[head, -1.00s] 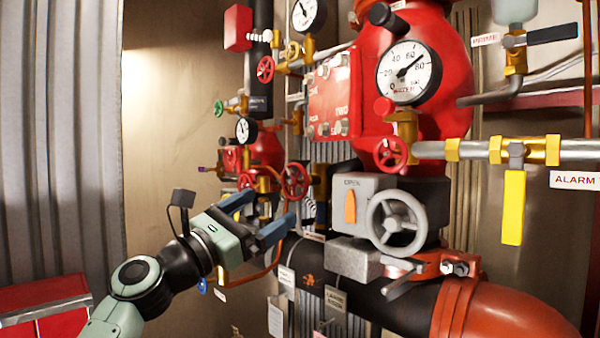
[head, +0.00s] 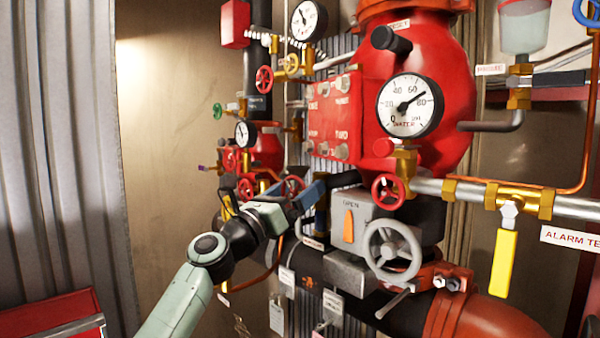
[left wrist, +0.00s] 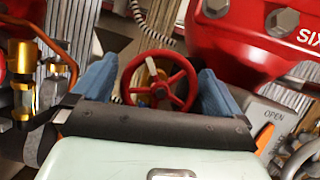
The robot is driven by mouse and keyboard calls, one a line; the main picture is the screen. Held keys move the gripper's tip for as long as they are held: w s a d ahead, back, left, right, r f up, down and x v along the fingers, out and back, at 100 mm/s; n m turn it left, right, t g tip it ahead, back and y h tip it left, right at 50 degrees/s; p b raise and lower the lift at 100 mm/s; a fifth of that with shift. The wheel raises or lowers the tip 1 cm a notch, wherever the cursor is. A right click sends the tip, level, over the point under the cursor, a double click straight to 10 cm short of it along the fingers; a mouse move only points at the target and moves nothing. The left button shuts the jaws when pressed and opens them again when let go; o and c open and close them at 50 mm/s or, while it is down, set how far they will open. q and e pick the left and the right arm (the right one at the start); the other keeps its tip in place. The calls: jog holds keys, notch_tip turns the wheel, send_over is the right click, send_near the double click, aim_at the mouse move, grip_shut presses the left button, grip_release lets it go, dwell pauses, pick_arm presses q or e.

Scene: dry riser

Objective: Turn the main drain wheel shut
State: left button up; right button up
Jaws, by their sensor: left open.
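My left gripper (head: 298,188) is open in front of the lower red pipework, left of the grey OPEN box. In the left wrist view its blue fingers (left wrist: 157,74) stand on either side of a red spoked handwheel (left wrist: 155,82), with gaps left and right. I cannot tell how near the fingertips are to it in depth. In the head view this red wheel (head: 293,183) is mostly hidden behind the gripper. No label shows which wheel is the main drain. My right gripper is in neither view.
A grey handwheel (head: 392,250) and a grey box with an orange pointer (head: 349,222) are right of the gripper. Another red wheel (head: 388,190) sits under the big gauge (head: 409,105). A yellow lever (head: 504,262) hangs at right. A corrugated wall is at left.

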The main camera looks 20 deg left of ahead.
pick_arm(q)
jog(key=shift+x, duration=0.85)
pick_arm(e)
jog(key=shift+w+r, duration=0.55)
pick_arm(q)
jog(key=shift+s, duration=0.1)
jog(key=shift+c, duration=0.7)
jog(key=c, duration=0.7)
